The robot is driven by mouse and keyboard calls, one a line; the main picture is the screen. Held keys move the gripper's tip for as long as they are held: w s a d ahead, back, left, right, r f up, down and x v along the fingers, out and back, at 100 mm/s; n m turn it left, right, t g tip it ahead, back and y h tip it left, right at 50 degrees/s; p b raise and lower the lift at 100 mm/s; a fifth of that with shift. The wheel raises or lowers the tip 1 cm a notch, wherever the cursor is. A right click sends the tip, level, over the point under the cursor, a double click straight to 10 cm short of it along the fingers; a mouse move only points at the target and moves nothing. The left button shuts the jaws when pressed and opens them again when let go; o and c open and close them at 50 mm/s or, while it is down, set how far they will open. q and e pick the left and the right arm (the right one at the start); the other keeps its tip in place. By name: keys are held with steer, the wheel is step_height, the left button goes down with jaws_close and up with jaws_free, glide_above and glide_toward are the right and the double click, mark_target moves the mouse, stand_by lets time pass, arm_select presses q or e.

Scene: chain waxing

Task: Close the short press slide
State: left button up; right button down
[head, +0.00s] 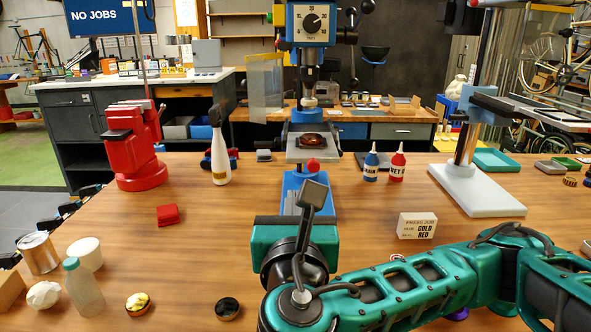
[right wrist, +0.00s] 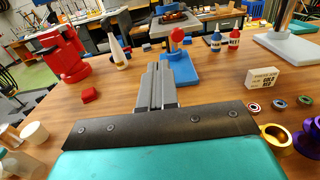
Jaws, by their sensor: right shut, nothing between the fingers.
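The blue press (head: 311,25) with a black dial stands at the middle back of the table. Its grey slide plate (head: 298,156) sits low on the press and carries a round amber-brown piece (head: 311,140). A red ball knob (head: 313,165) is at the slide's front, and it also shows in the right wrist view (right wrist: 177,35). My right gripper (head: 314,186) is shut and empty, just in front of the knob and below it in the picture. Whether the fingers touch the knob cannot be told. My left gripper is not in view.
A red tool stand (head: 135,150) and a white bottle (head: 219,155) stand left of the press. Blue and red bottles (head: 397,165), a "PRESS JOB" card (head: 416,226) and a white-based stand (head: 478,192) are right. The table's middle left is mostly clear.

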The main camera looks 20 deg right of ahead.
steer(key=b, duration=0.4)
glide_toward(296, 151)
steer(key=w+f, duration=0.1)
steer(key=w, duration=0.2)
steer(key=shift+w+d, duration=0.2)
steer(key=shift+d, duration=0.3)
steer(key=p+x, duration=0.1)
steer(key=x, duration=0.8)
steer(key=shift+w, duration=0.1)
